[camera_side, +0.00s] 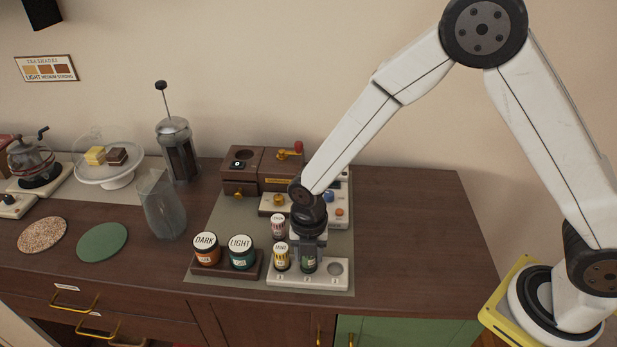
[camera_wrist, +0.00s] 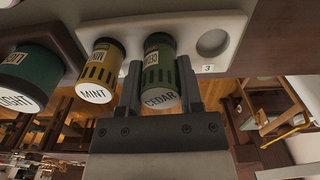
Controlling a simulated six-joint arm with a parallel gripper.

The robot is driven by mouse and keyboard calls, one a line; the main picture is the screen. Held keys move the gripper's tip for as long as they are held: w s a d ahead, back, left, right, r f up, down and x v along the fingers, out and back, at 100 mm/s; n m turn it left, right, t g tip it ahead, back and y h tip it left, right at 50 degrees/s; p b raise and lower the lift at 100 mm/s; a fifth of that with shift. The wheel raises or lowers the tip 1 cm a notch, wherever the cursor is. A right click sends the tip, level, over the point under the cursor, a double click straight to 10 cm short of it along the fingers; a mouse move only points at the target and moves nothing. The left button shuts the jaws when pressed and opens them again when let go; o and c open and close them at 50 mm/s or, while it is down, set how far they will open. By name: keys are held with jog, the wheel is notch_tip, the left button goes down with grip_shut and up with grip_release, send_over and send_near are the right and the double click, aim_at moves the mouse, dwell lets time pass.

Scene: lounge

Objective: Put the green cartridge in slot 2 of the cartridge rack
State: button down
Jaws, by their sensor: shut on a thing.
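The green cartridge (camera_side: 309,263), labelled CEDAR on its cap, stands upright at the middle position of the white cartridge rack (camera_side: 311,285). It also shows in the wrist view (camera_wrist: 160,72). My gripper (camera_side: 308,244) is shut on it, with one finger on each side in the wrist view (camera_wrist: 158,88). A yellow cartridge labelled MINT (camera_side: 281,258) stands in the slot to its left. The round slot to its right, marked 3 in the wrist view, is empty. The green cartridge's lower end is hidden, so I cannot tell how deep it sits.
DARK (camera_side: 206,251) and LIGHT (camera_side: 241,252) jars stand in a dark holder left of the rack. Another small cartridge (camera_side: 278,226) stands behind the yellow one. A brown and white machine (camera_side: 260,171) stands behind. The counter right of the mat is clear.

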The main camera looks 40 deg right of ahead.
jog(key=shift+f, duration=0.35)
jog(key=shift+c, duration=0.9)
grip_release()
jog(key=shift+r, duration=0.1)
jog(key=shift+r, duration=3.65)
